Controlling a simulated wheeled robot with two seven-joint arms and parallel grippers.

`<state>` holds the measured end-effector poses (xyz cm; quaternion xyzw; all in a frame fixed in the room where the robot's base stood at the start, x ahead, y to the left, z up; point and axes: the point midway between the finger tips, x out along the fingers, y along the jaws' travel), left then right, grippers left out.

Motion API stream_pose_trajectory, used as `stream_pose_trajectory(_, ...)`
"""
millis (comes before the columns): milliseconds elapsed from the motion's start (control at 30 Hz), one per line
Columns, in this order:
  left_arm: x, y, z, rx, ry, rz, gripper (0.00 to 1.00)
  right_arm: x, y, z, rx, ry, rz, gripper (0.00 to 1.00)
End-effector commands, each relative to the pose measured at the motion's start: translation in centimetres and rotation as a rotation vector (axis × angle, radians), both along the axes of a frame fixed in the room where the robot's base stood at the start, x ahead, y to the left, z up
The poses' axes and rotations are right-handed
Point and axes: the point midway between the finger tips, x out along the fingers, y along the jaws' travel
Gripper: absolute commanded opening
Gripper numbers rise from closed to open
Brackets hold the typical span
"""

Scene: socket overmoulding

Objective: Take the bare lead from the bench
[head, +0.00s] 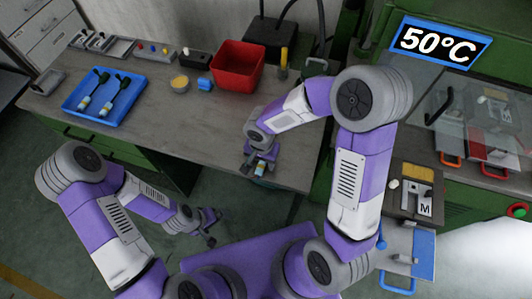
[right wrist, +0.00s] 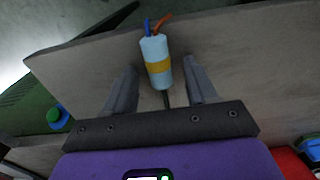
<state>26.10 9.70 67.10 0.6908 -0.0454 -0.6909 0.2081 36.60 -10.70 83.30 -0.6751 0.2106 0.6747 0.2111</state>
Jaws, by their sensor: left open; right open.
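The bare lead (right wrist: 157,62) shows in the right wrist view as a pale blue cylinder with a yellow band. Blue and orange wire ends stick out of one end and a dark cable leaves the other. My right gripper (right wrist: 160,80) is open, with one finger on each side of the lead; gaps show between fingers and lead. In the head view this gripper (head: 259,168) is over the bench's front edge, and the lead's pale end shows just below it. My left gripper (head: 210,226) is open and empty, low in front of the bench.
At right are a green press with a 50°C display (head: 438,42) and a mould (head: 408,185).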

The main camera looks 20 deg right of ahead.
Motion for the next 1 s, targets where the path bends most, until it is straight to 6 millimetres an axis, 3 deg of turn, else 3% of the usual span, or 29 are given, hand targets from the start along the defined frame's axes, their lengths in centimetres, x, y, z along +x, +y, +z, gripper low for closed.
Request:
stream_pose_trajectory(67, 0.0, 0.0, 0.0, 0.0, 0.0, 0.0, 1.0, 0.0, 0.0, 0.0, 0.0, 0.0, 0.0, 0.57)
stream_pose_trajectory(433, 0.0, 0.0, 0.0, 0.0, 0.0, 0.0, 1.0, 0.0, 0.0, 0.1, 0.0, 0.0, 0.0, 0.0)
stream_pose_trajectory(767, 0.0, 0.0, 0.3, 0.0, 0.0, 0.0, 1.0, 0.1, 0.0, 0.8, 0.0, -0.002, -0.001, 0.0)
stream_pose_trajectory(1000, 0.0, 0.0, 1.8, 0.0, 0.0, 0.0, 1.0, 0.1, 0.0, 5.4, 0.0, -0.005, -0.002, 0.0)
